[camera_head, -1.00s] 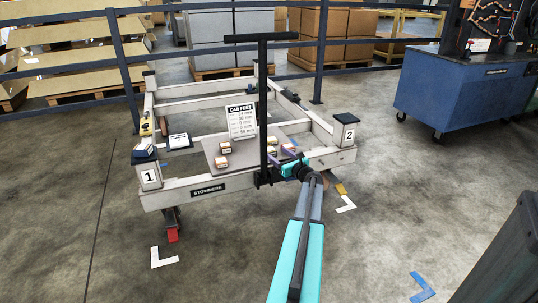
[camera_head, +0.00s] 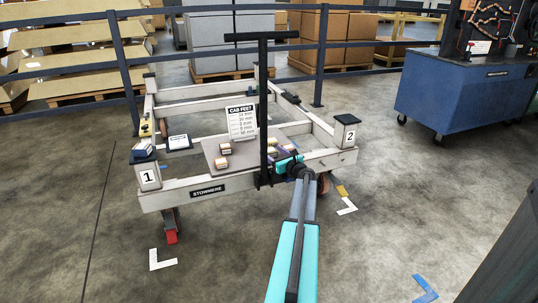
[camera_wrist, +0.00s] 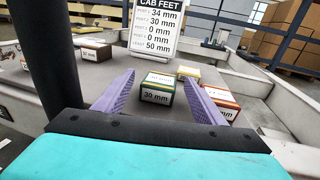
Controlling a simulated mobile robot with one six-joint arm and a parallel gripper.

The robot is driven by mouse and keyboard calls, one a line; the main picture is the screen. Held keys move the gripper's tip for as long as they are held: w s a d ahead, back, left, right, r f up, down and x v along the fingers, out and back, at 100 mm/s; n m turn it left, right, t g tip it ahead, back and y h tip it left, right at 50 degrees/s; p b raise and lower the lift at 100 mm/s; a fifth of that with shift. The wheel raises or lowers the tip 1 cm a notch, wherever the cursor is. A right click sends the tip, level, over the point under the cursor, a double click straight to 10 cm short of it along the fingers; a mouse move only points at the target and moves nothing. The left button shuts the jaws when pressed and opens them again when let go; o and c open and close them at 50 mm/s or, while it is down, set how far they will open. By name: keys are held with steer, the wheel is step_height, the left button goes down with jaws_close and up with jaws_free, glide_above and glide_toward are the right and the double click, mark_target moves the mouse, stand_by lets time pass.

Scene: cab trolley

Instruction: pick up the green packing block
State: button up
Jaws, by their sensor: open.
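The green packing block (camera_wrist: 157,89) is a small box with a pale top, dark green sides and a 30 mm label. It sits on the grey tray (camera_wrist: 122,84) in the wrist view. My gripper (camera_wrist: 158,77) is open, with one purple finger on each side of the block and visible gaps to it. I cannot tell how high the fingers are above the tray. In the head view my gripper is at the trolley's front right, its fingers largely hidden by the black post and the arm.
An orange-sided block (camera_wrist: 221,102) stands close outside the right finger. A yellow block (camera_wrist: 188,73) is behind, and a red-brown block (camera_wrist: 94,51) is at left. The CAB FEET sign (camera_wrist: 155,28) stands behind. A black post (camera_head: 263,110) rises beside my gripper.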

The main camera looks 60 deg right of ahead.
mark_target(273, 152)
steer(key=c, duration=1.2)
steer(key=shift+r, duration=0.1)
step_height(273, 152, up, 10)
steer(key=p, duration=0.4)
steer(key=shift+p, duration=0.35)
